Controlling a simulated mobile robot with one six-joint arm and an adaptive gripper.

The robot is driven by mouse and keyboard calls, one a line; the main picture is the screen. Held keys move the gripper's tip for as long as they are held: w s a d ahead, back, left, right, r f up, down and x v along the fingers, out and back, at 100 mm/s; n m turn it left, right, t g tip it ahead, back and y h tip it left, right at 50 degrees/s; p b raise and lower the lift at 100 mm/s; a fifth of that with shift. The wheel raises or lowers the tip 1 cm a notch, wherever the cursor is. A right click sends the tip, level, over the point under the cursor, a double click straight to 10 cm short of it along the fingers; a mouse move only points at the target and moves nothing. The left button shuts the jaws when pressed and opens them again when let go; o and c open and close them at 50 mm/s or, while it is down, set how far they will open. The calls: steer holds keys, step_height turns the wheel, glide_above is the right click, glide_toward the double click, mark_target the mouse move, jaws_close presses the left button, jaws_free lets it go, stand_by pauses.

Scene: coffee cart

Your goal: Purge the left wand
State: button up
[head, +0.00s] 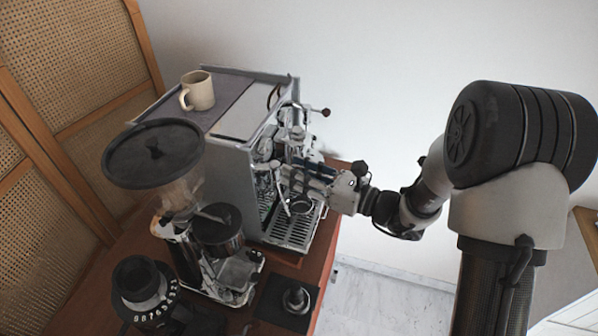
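The silver espresso machine (225,185) stands on the wooden cart, its front turned to the right. A thin metal wand (281,190) hangs at the near side of its front, above the drip tray (292,233). My gripper (300,178) reaches in from the right at the machine's front, close to the wand and above a round dark portafilter basket (300,204). The fingertips overlap the metal parts there. I cannot tell whether they touch the wand or a knob, or whether they are open or shut.
A cream mug (198,91) stands on top of the machine. A grinder with a wide dark lid (153,154) stands nearer. A dark round canister (140,284) and a tamper (296,299) on a black mat are at the front. Clear floor (375,300) lies right of the cart.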

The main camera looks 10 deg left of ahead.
jaws_close()
steer(key=shift+r+p, duration=0.2)
steer(key=shift+p, duration=0.1)
steer(key=shift+r+h+p, duration=0.35)
steer(key=shift+h+p, duration=0.15)
steer(key=shift+p, duration=0.4)
steer(key=r+h+p, duration=0.1)
steer(key=h+p, duration=0.1)
steer(key=p, duration=0.1)
steer(key=shift+a+n+g+p, duration=0.1)
steer(key=shift+n+g+p, duration=0.2)
steer(key=h+p, duration=0.2)
steer(key=p, duration=0.1)
steer(key=shift+a+r+g, duration=0.2)
steer(key=shift+r+g, duration=0.1)
steer(key=shift+r, duration=0.05)
steer(key=shift+h+p, duration=0.5)
steer(key=shift+p, duration=0.15)
steer(key=shift+w, duration=0.1)
